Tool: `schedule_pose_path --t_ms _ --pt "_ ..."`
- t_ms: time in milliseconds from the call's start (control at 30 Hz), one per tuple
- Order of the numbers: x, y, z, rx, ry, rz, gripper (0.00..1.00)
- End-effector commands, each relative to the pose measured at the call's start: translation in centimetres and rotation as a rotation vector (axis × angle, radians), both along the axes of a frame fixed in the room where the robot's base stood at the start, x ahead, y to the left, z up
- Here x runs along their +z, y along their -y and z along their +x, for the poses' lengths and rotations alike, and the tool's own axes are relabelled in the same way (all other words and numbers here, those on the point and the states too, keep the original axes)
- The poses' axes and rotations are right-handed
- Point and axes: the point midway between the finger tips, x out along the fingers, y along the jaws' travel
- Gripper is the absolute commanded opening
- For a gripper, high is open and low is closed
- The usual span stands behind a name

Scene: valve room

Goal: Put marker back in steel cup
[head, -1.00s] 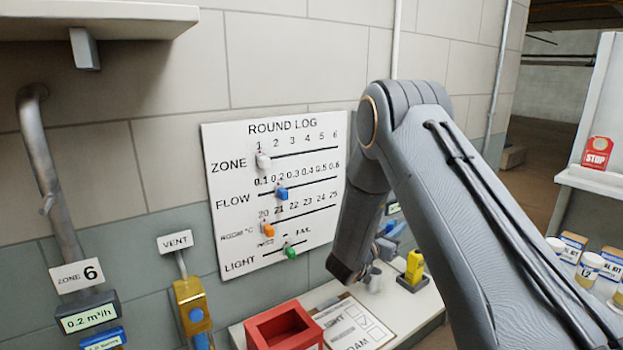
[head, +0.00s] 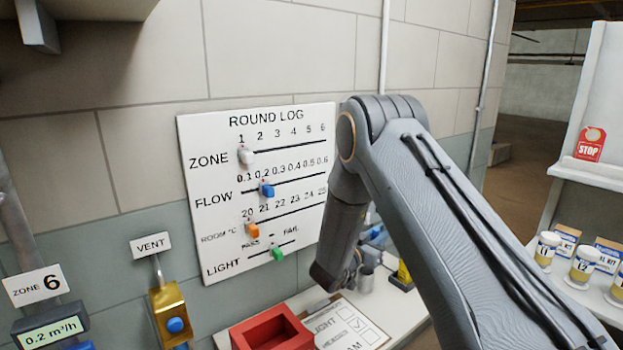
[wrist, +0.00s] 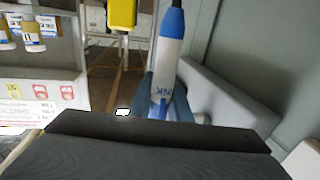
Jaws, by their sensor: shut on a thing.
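The marker (wrist: 168,60), white and blue with lettering on its side, stands in the wrist view. My gripper (wrist: 166,100) has its blue fingers shut on it. In the head view my wrist points down over the bench, and the arm hides most of the gripper and the marker. The steel cup (head: 367,280) is a small grey cylinder on the bench, just right of my wrist. I cannot tell how high the marker is above the cup. The cup is not clear in the wrist view.
A red open box (head: 270,332) and a checklist sheet (head: 345,325) lie on the bench left of the cup. A yellow object (head: 403,275) stands right of the cup, close to my arm. The round log board (head: 260,190) hangs on the wall behind. Shelves with jars (head: 583,265) are right.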

Motion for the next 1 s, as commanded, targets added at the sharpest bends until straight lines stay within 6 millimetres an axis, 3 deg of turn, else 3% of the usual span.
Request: schedule_pose_path --t_ms 200,233,367,733,1000 --pt "0.0 0.1 0.0 -0.001 0.001 0.000 0.00" --pt "0.0 0.1 0.0 -0.001 0.001 0.001 0.20" --pt "0.0 0.1 0.0 -0.002 0.001 0.001 0.39" --pt "0.0 -0.4 -0.5 -0.001 0.001 0.001 0.39" --pt "-0.2 -3.3 -3.5 0.001 0.000 0.000 0.39"
